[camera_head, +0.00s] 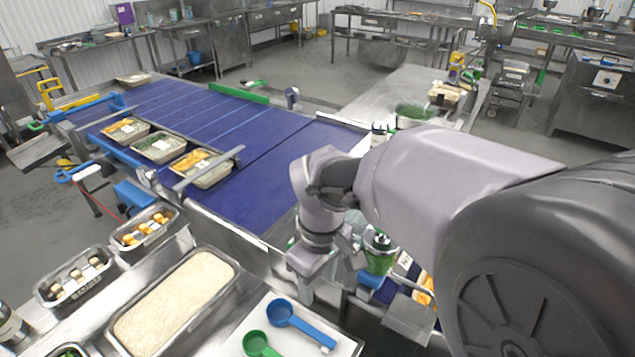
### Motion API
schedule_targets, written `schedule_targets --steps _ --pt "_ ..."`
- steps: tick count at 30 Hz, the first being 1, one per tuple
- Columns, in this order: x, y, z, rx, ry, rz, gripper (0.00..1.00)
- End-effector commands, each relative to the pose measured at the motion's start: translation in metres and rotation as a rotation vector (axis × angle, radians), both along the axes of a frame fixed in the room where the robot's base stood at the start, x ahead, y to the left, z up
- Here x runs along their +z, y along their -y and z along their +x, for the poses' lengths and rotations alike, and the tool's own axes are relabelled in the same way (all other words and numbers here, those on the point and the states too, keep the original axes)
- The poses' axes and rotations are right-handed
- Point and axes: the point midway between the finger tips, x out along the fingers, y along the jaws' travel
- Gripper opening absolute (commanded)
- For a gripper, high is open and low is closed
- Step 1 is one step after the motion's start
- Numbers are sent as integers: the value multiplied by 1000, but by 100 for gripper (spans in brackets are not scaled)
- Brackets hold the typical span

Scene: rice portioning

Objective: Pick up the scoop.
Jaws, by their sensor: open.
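A blue scoop (281,313) lies on a white board (237,332) at the bottom centre, its handle pointing to the lower right. A green scoop (256,343) lies beside it on the same board, partly cut off by the picture's bottom edge. My gripper (306,285) hangs above and behind the board, close to the blue scoop in the picture but apart from it. It is open, with nothing seen between its jaws. The exact jaw gap is hard to see from here.
A steel pan of rice (180,300) stands left of the board. Smaller food pans (145,228) stand further left. A blue conveyor belt (270,160) with several filled trays (160,147) runs behind. A green-topped container (379,250) stands right of my gripper.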

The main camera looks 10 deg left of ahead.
Motion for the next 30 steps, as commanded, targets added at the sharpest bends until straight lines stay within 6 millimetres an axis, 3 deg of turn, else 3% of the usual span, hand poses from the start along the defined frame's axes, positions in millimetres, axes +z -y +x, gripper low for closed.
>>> schedule_targets --steps 4,15,22,27,30 --pt "-26 -22 2 134 -28 -39 45" --pt "-130 -21 1 137 -30 -39 45" --pt "-152 -21 1 135 -28 -39 45" --pt "-187 -22 -1 135 -28 -39 45" --pt "-197 -22 -1 134 -29 -38 45"
